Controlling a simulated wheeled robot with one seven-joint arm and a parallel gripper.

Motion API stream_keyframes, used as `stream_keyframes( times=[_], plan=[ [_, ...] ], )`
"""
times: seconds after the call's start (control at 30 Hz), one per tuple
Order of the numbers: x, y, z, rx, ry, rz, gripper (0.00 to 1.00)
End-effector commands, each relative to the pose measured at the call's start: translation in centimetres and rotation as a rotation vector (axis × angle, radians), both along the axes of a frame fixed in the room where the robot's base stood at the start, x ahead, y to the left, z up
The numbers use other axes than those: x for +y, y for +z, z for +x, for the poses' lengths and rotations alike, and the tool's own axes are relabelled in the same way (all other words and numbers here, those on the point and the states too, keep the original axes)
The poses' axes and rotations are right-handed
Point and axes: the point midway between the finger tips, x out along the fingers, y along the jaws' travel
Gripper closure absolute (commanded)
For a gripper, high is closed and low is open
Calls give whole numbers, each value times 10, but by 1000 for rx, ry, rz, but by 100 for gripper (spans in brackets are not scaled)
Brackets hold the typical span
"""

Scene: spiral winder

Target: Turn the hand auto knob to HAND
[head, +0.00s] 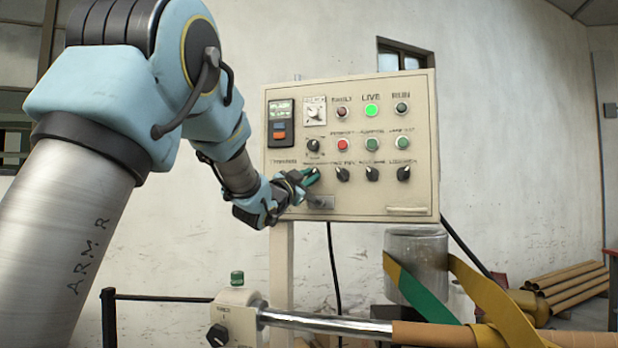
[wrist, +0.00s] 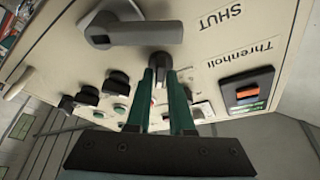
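The cream control panel (head: 352,120) stands upright in the head view, with several knobs whose small labels are mostly unreadable. I cannot read which one is marked hand auto. My gripper (head: 312,174) is at the left end of the panel's lower knob row. In the wrist view my gripper's green fingers (wrist: 162,78) flank a dark knob (wrist: 159,66) with a light pointer line. The knob nearly fills the space between the fingertips; I cannot tell whether they press on it. In the head view, the gripper hides this knob.
A grey lever handle (wrist: 135,32) near the word SHUT sits close beside the fingers; it also shows below the gripper in the head view (head: 322,202). Other knobs (head: 343,174) stand to the right. A lit green LIVE lamp (head: 371,110) is above. A roller (head: 325,323) lies below.

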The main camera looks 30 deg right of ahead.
Motion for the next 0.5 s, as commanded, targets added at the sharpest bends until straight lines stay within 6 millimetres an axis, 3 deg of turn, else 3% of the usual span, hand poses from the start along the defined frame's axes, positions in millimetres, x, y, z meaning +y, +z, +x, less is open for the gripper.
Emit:
stream_keyframes(
  times=[0.17,0.5],
  plan=[
    [0,0,0,0,0,0,100],
    [0,0,0,0,0,0,100]
  ],
)
